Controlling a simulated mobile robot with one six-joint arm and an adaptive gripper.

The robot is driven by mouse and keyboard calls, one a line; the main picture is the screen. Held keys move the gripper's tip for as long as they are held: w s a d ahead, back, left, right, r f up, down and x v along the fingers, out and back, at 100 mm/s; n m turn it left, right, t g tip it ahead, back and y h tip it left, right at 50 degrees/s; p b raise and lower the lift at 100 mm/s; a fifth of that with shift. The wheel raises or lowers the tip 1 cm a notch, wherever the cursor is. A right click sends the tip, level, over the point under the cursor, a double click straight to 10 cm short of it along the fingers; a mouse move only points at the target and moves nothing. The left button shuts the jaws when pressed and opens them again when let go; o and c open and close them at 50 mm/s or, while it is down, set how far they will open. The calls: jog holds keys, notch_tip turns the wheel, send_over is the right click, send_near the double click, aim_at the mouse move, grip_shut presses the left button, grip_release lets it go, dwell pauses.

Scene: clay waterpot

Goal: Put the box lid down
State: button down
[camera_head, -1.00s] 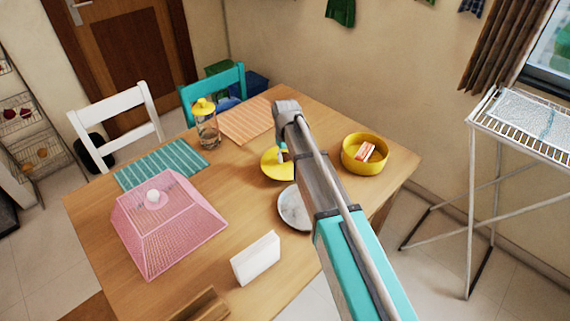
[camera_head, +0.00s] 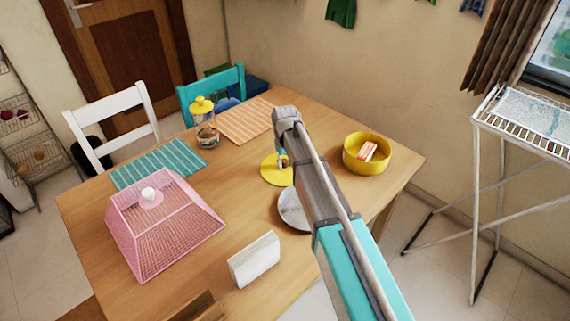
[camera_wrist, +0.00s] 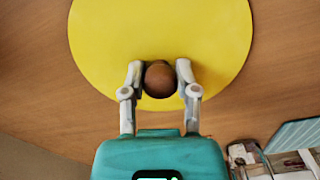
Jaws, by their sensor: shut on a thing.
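The box lid (camera_head: 271,172) is a flat yellow disc with a brown round knob (camera_wrist: 160,80). My gripper (camera_wrist: 160,68) is shut on the knob, one finger on each side. In the head view my gripper (camera_head: 281,161) is partly hidden by my arm, which also covers the lid's right part. In the wrist view the yellow lid (camera_wrist: 160,25) lies level over the wooden table; I cannot tell whether it touches the top. The round yellow box (camera_head: 366,164) stands open to the right, with a red and white item in it.
A grey-white plate (camera_head: 290,210) lies just in front of the lid, partly behind my arm. A glass jar with a yellow top (camera_head: 206,130), a pink mesh cover (camera_head: 165,230) and a white upright block (camera_head: 253,260) stand left. Bare table (camera_head: 235,190) lies left of the lid.

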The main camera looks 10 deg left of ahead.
aim_at(285, 161)
jog(key=shift+f, duration=0.15)
jog(key=shift+c, duration=1.8)
grip_release()
notch_tip(285, 161, up, 12)
jog(key=p, duration=1.2)
jog(key=s+d+m, duration=0.3)
jog(key=s+d, duration=0.6)
jog(key=d, duration=0.6)
jog(key=s+d+m, duration=0.4)
jog(key=s+d, duration=0.6)
jog(key=d, duration=0.5)
jog(key=shift+s+m, duration=0.2)
jog(key=shift+m, duration=0.1)
